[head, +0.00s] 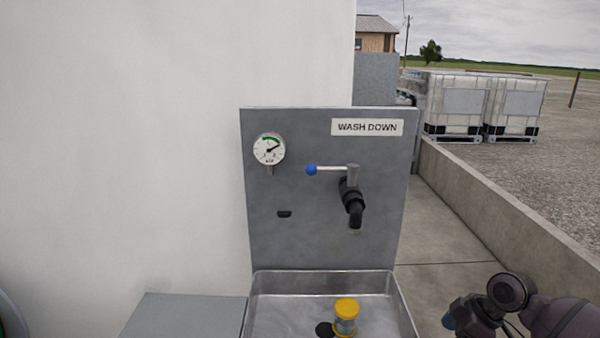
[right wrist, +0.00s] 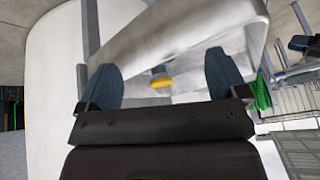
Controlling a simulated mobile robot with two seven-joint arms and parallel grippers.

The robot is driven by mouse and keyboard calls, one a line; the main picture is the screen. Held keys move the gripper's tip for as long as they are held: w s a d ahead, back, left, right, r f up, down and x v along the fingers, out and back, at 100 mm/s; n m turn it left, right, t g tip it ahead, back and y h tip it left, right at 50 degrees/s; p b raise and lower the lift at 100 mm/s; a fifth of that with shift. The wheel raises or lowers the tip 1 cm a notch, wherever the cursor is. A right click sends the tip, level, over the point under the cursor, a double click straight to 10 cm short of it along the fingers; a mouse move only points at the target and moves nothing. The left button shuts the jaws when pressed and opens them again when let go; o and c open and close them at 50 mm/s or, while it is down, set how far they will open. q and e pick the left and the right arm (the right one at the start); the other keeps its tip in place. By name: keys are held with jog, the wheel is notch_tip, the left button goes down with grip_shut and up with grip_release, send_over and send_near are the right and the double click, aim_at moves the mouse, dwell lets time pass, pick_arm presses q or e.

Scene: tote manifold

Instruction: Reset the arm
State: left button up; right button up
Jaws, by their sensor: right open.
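My right arm comes in at the lower right of the head view, with my right gripper (head: 450,321) low beside the sink's right side. In the right wrist view my right gripper (right wrist: 163,72) has its two blue fingers spread wide, with nothing held between them. A yellow-capped jar (head: 345,315) stands in the metal sink (head: 403,312). Its yellow cap (right wrist: 161,80) shows beyond and between the fingers in the wrist view, apart from them. My left gripper is not in view.
A grey panel (head: 315,235) behind the sink carries a gauge (head: 268,149), a WASH DOWN sign (head: 367,127) and a black tap (head: 352,200) with a blue-knobbed lever (head: 328,169). A low concrete wall (head: 500,225) runs along the right. A grey ledge (head: 185,315) lies left of the sink.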

jog(key=s+d+f+m+t+h, duration=0.1)
jog(key=s+d+f+m, duration=0.15)
jog(key=d, duration=0.65)
jog(key=s+d+f+m, duration=0.2)
jog(key=s+d+m, duration=0.1)
jog(key=d, duration=0.6)
jog(key=w+d+r+m+t+h, duration=0.2)
jog(key=w+d+t+h, duration=0.35)
jog(key=d, duration=0.25)
jog(key=w+d+r+n+t+h, duration=0.35)
jog(key=w+r+t, duration=0.2)
jog(key=r, duration=0.35)
jog(key=s+a+f+m+g+y, duration=0.2)
jog(key=s+a+f+m+y, duration=0.1)
jog(key=s+a+f, duration=1.4)
jog(key=s+a+m+y+p, duration=0.1)
jog(key=s+a+m, duration=0.3)
jog(key=s+a, duration=1.1)
jog(key=shift+s+a+f+g+y+p, duration=0.3)
jog(key=shift+a+p, duration=0.2)
jog(key=shift+a, duration=0.5)
